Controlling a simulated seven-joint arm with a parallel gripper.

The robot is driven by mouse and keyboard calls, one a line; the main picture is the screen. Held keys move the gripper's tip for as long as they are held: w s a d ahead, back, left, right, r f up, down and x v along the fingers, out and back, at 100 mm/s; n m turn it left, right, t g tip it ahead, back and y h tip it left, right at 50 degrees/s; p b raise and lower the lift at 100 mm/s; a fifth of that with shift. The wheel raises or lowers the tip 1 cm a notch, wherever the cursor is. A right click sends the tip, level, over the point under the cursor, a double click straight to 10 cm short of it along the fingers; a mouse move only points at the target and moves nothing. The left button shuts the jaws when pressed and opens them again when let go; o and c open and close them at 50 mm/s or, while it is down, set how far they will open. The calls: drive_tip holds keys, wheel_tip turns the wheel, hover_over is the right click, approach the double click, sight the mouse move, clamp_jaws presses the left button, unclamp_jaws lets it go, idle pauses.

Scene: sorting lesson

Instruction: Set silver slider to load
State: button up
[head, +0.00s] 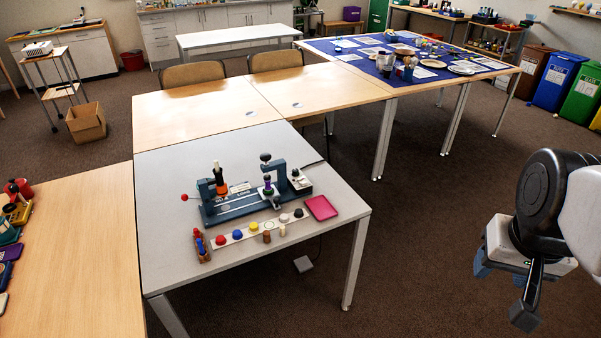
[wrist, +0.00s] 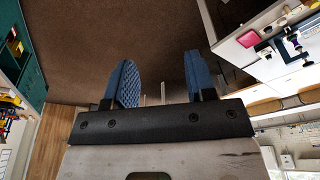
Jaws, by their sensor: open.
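A blue bench device (head: 243,208) stands on the grey table, with a black-topped orange post at its left and a taller black-and-purple press column at its right. Pale, silvery parts (head: 240,188) show on it between the two, but the silver slider and any load mark are too small to make out. The device also shows at the upper right of the wrist view (wrist: 291,38). My gripper (head: 503,292) is at the far right over the floor, well away from the device. In the wrist view its blue fingers (wrist: 161,78) are apart with nothing between them.
On the grey table (head: 179,257), a strip with several coloured knobs (head: 237,235) lies in front of the device and a pink tray (head: 321,208) lies to its right. A small wooden holder (head: 202,246) stands at left. Open floor separates my gripper from the table.

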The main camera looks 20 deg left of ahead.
drive_tip(key=w+a, duration=0.4)
drive_tip(key=w, duration=0.4)
drive_tip(key=w+a, duration=0.5)
drive_tip(key=w, duration=0.3)
drive_tip(key=g, duration=0.3)
hover_over(276, 199)
drive_tip(key=d, duration=0.1)
wheel_tip(276, 199, down, 27)
drive_tip(key=shift+r, duration=0.1)
drive_tip(key=shift+a+f, duration=0.4)
drive_tip(key=shift+a, duration=0.05)
drive_tip(key=shift+f, duration=3.9)
drive_tip(key=shift+c, duration=0.2)
